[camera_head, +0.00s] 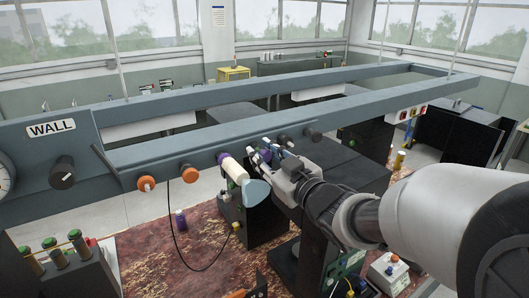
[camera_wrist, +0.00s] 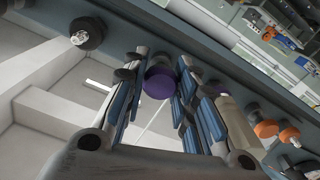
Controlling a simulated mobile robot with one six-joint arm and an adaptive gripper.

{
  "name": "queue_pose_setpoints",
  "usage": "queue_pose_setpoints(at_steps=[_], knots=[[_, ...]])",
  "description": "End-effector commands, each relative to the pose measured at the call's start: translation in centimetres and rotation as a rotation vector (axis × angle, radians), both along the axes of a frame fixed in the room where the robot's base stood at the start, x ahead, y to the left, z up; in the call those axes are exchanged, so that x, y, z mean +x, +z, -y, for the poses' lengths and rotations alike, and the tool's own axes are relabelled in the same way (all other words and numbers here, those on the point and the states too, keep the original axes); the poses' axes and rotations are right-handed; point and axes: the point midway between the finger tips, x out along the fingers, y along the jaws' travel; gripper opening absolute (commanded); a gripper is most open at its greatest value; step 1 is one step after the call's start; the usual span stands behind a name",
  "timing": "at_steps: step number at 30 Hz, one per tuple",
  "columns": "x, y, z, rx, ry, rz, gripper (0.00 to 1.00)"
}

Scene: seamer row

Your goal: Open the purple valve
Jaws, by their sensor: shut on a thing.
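The purple valve (camera_wrist: 158,80) is a round knob on the grey-blue rail. In the wrist view it sits between the two fingers of my gripper (camera_wrist: 160,88), which is shut on it. In the head view my gripper (camera_head: 268,155) is at the front face of the rail, and its fingers mostly hide the held knob. The cylinder also shows beside my right-hand finger in the wrist view (camera_wrist: 236,122).
Two orange knobs (camera_head: 190,173) are on the rail to the left, and a dark knob (camera_head: 312,134) is to the right. A WALL-labelled panel (camera_head: 50,130) with a black dial stands far left. A purple bottle (camera_head: 181,220) and a black cable (camera_head: 178,240) are below.

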Motion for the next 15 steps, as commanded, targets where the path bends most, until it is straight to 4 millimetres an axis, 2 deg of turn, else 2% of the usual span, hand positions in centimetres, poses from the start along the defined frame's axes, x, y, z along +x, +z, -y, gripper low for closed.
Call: queue_pose_setpoints(at_steps=[5,6,15], knots=[[0.01,0.04,-0.04,0.0,0.001,0.0,0.0],[0.01,0.05,-0.05,0.0,0.001,0.0,0.28],[0.02,0.02,-0.04,-0.001,0.001,-0.001,0.47]])
